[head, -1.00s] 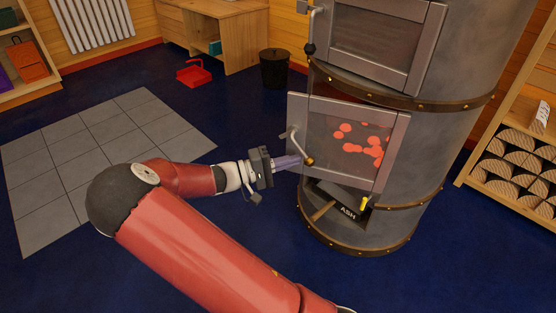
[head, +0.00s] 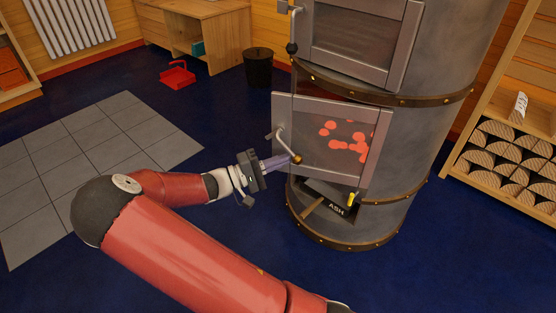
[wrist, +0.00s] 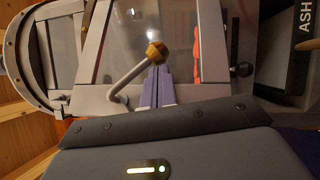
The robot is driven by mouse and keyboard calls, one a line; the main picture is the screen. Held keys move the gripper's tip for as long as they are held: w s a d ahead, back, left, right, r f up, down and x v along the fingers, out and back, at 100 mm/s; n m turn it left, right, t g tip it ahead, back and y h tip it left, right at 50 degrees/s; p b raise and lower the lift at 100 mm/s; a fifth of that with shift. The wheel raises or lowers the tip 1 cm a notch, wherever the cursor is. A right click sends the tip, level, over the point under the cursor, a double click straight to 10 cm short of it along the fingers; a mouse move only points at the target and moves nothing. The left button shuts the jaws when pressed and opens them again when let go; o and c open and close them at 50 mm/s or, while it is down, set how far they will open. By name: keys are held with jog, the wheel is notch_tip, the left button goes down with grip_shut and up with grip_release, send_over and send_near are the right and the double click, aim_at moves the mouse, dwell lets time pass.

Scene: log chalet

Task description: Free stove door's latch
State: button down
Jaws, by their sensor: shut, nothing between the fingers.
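The stove's lower door (head: 312,167) has a grey metal frame and a glass pane with glowing red shapes behind it. Its latch is a bent grey lever (head: 284,143) at the door's left side, slanting down right to a brass knob (head: 297,159). The lever (wrist: 131,76) and knob (wrist: 156,53) also show in the wrist view. My gripper (head: 288,160) is shut and empty, its purple fingers (wrist: 157,88) pointing at the knob. The tips are right at the knob; I cannot tell whether they touch. The door's left edge sticks out past the round stove body; whether it is ajar is unclear.
An upper door (head: 360,40) sits above a riveted band. An ash drawer (head: 330,205) with a yellow-ended piece is below. A firewood shelf (head: 510,150) stands right, a black bin (head: 258,68) and red dustpan (head: 177,74) behind. Blue floor around my arm is clear.

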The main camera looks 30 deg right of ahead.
aim_at(295, 159)
jog(key=n+h+p, duration=0.1)
jog(key=n, duration=0.1)
jog(key=s+d+r+n+t+h+p, duration=0.1)
jog(key=n+h, duration=0.1)
jog(key=s+d+r+n+t+h+p, duration=0.1)
jog(key=h+p, duration=0.1)
jog(key=shift+s+d+n, duration=0.25)
jog(key=shift+n, duration=0.15)
jog(key=shift+s+d+r+t+p, duration=0.2)
jog(key=shift+t+p, duration=0.2)
jog(key=shift+p, duration=0.15)
jog(key=w+d+f+b+v, duration=0.1)
jog(key=w+b+v, duration=0.1)
jog(key=v, duration=1.1)
jog(key=shift+f, duration=0.4)
jog(key=shift+w+d, duration=0.1)
jog(key=shift+d, duration=0.05)
